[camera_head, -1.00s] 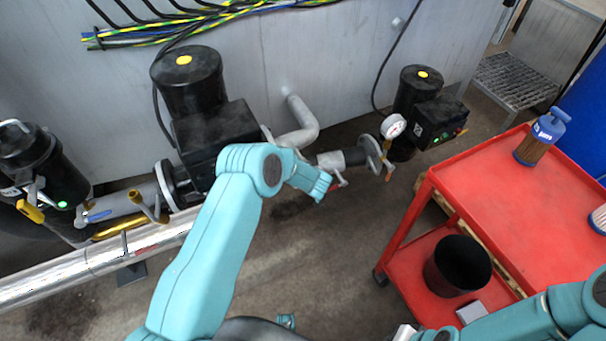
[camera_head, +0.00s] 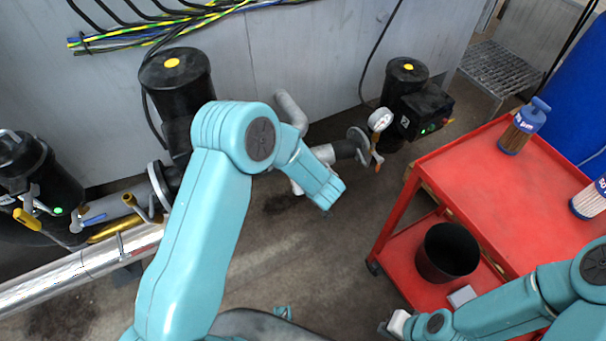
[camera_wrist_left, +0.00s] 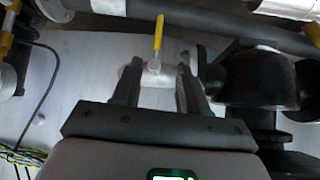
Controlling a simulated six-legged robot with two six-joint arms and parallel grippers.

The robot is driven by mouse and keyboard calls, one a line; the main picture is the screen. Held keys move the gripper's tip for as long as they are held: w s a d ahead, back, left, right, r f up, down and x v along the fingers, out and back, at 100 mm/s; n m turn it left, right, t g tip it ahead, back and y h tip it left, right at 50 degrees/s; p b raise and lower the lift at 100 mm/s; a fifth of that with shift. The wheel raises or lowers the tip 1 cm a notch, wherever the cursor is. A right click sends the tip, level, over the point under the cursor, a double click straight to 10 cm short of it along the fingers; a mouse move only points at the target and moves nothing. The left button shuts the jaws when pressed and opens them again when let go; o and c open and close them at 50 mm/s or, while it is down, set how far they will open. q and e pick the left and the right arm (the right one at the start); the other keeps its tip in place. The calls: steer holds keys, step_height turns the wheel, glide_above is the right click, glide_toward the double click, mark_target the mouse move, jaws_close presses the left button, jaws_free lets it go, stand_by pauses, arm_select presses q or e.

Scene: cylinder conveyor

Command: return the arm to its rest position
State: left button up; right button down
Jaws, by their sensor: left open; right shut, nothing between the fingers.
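My left arm rises from the bottom of the head view, with its bent elbow in front of the black pump at left centre. Its forearm slants down to the right over the floor, and its gripper is hidden in that view. In the left wrist view the left gripper (camera_wrist_left: 158,72) is open and empty. A valve with a yellow handle (camera_wrist_left: 158,35) shows beyond and between its fingers, apart from them as far as I can tell. My right arm comes in from the lower right, and its gripper (camera_head: 391,327) is shut and empty near the bottom edge.
A red cart (camera_head: 500,190) stands at right, holding a blue-capped bottle (camera_head: 520,130) and another container (camera_head: 588,203). A black bin (camera_head: 447,256) is on its lower shelf. A pressure gauge (camera_head: 380,119) and pipework line the grey wall. Floor (camera_head: 310,255) between is clear.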

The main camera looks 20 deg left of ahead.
arm_select(q)
steer(key=shift+a, duration=0.1)
stand_by(0.3)
steer(key=s+a+m+g+h+p, duration=0.1)
steer(key=s+a+m+p, duration=0.1)
steer(key=s+a+p, duration=0.3)
steer(key=s+d+f+m+g+h+p, duration=0.1)
steer(key=s+d+h, duration=0.3)
steer(key=s, duration=0.5)
steer(key=shift+s+d+f+m+p, duration=0.25)
steer(key=shift+d+f+m+p, duration=0.35)
steer(key=shift+d, duration=0.55)
steer(key=shift+o, duration=1.3)
steer(key=s+d+m+g+h, duration=0.1)
steer(key=s+d+g+h, duration=0.1)
steer(key=s+d, duration=0.2)
steer(key=s+d+m+g+h, duration=0.1)
steer(key=s+d+g+h, duration=0.1)
steer(key=s, duration=0.7)
steer(key=d+h, duration=0.1)
steer(key=d, duration=0.1)
steer(key=shift+d+r, duration=0.25)
steer(key=shift+d, duration=0.05)
steer(key=o, duration=0.8)
steer(key=c, duration=1.1)
steer(key=shift+o, duration=0.2)
steer(key=shift+s+a, duration=0.1)
steer(key=shift+a, duration=0.05)
